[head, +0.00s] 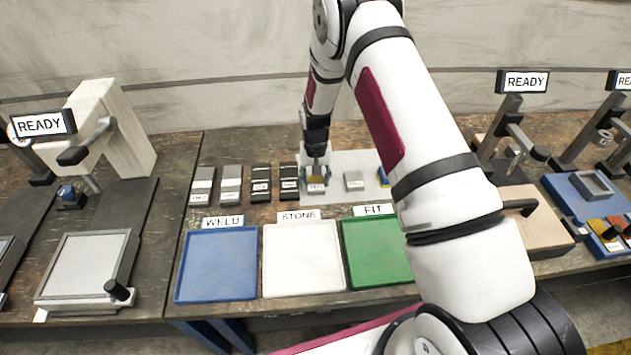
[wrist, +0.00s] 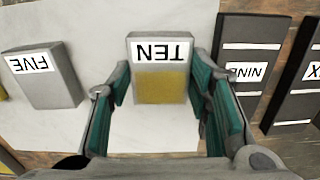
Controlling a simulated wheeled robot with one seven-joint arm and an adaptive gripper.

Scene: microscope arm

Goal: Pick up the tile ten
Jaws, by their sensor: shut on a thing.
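The tile ten (wrist: 160,87) is a grey block with a white TEN label and a yellow band, upside down in the wrist view. My gripper (wrist: 160,75) has its teal-padded fingers on both sides of the tile and is shut on it. In the head view my gripper (head: 316,172) points down over the white sheet, with the tile ten (head: 315,187) at its tips. I cannot tell whether the tile touches the sheet.
The tile five (wrist: 42,80) and the dark tile nine (wrist: 245,75) flank it. More tiles stand left in the head view. Blue (head: 217,265), white (head: 303,260) and green (head: 372,250) trays, labelled WELD, STONE and FIT, lie in front. Stations marked READY stand either side.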

